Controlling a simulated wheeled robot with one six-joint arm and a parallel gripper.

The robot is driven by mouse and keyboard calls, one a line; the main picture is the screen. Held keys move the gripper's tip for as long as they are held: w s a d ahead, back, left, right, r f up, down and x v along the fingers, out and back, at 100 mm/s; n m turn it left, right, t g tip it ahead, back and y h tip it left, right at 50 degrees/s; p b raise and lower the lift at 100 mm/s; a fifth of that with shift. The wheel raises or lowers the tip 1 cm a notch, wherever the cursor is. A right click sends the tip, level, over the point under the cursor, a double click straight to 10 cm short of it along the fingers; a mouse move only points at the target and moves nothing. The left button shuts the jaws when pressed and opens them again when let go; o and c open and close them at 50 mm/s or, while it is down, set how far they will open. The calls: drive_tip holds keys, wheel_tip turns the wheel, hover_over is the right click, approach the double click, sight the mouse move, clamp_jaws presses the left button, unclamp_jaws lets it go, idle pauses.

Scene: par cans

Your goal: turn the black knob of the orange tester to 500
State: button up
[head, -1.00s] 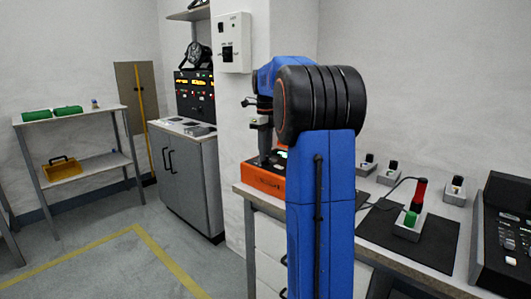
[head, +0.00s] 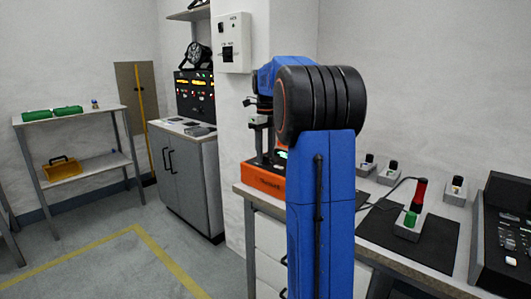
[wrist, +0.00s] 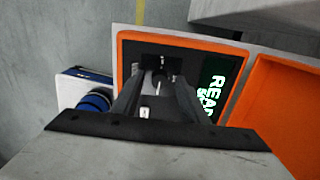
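The orange tester (head: 264,181) stands on the left end of the bench in the head view, partly hidden by my arm. In the wrist view its orange rim (wrist: 124,60) frames a dark panel. A screen (wrist: 210,88) with pale green letters, partly readable as "READ", is on the right. My gripper (wrist: 160,80) points down at the panel, its two grey fingers apart. A small dark round part, apparently the black knob (wrist: 160,83), shows between the fingertips; contact cannot be made out. The knob's setting cannot be read. My gripper also shows above the tester in the head view (head: 261,150).
An open orange lid (wrist: 285,105) lies right of the panel. A white-and-blue object (wrist: 88,95) is left of it. On the bench are a black mat (head: 435,245), a red-and-green device (head: 411,217) and a black console (head: 503,230). The floor at left is clear.

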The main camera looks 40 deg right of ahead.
sight(266, 156)
drive_tip(key=shift+r, duration=0.1)
wheel_tip(266, 156, up, 17)
idle(0.8)
drive_tip(key=shift+r, duration=0.1)
drive_tip(key=s+a+f+n+t, duration=0.1)
drive_tip(key=s+a+f+n, duration=0.25)
drive_tip(key=a+n, duration=0.3)
drive_tip(key=s+a+f+n+t, duration=0.1)
drive_tip(key=s+a+f+n, duration=0.2)
drive_tip(key=s+a+n, duration=0.35)
drive_tip(key=s+a+f+n, duration=0.3)
drive_tip(key=a+n, duration=0.1)
drive_tip(key=a, duration=0.5)
drive_tip(key=s+a+f+n+t, duration=0.1)
drive_tip(key=s+a+f+n, duration=0.4)
drive_tip(key=s+f+n, duration=0.3)
drive_tip(key=s+a+f+n+t, duration=0.1)
drive_tip(key=s+a+f+n, duration=0.4)
drive_tip(key=s+f+n, duration=0.4)
wheel_tip(266, 156, down, 5)
drive_tip(key=shift+s+a+f+n+t, duration=0.1)
drive_tip(key=shift+s+a+n+t, duration=0.25)
drive_tip(key=shift+s+t, duration=0.1)
